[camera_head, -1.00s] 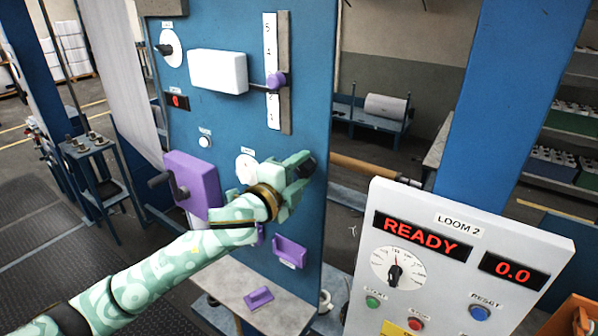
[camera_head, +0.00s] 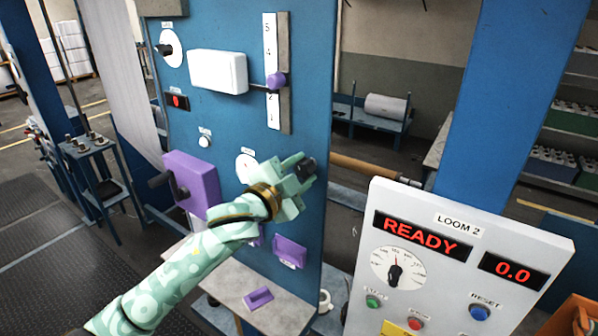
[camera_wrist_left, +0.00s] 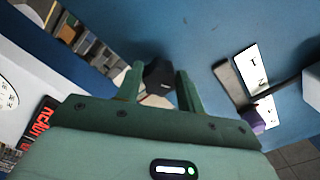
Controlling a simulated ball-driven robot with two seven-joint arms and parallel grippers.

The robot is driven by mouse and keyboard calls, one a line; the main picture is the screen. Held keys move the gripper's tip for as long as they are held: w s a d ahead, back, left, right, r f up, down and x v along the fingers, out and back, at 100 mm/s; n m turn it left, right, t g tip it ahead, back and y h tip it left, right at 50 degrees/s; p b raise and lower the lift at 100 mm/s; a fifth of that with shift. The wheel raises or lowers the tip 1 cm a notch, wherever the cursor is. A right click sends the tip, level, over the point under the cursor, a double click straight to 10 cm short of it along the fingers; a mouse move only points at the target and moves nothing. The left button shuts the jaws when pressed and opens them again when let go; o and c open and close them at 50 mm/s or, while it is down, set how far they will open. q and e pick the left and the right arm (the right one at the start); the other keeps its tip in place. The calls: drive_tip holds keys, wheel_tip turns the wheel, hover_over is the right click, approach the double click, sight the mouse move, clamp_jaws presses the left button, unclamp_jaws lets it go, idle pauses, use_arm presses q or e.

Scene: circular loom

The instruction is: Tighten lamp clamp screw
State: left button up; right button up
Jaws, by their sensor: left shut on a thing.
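My left gripper (camera_head: 297,176) is at the blue machine panel, with its fingers closed around a dark, faceted knob (camera_head: 306,169). In the left wrist view the knob (camera_wrist_left: 158,77) shows between the two fingertips, in front of the blue panel. Whether this knob is the lamp clamp screw cannot be told. Above it, a white box-shaped lamp (camera_head: 217,71) is on a thin rod that runs to a purple knob (camera_head: 277,81) on a vertical scale rail (camera_head: 271,45). The purple knob also shows in the left wrist view (camera_wrist_left: 255,121). My right gripper is not in view.
A purple box with a crank (camera_head: 192,184) sticks out left of my wrist. A purple holder (camera_head: 290,250) is below the gripper, and a purple piece (camera_head: 258,298) lies on the grey ledge. The control box (camera_head: 450,270) reading READY and 0.0 stands at the right.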

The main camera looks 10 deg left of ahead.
use_arm(q)
drive_tip(key=m, duration=0.6)
drive_tip(key=shift+r, duration=0.1)
drive_tip(key=o, duration=1)
drive_tip(key=shift+c, duration=0.2)
drive_tip(key=shift+d, duration=0.1)
drive_tip(key=v, duration=0.7)
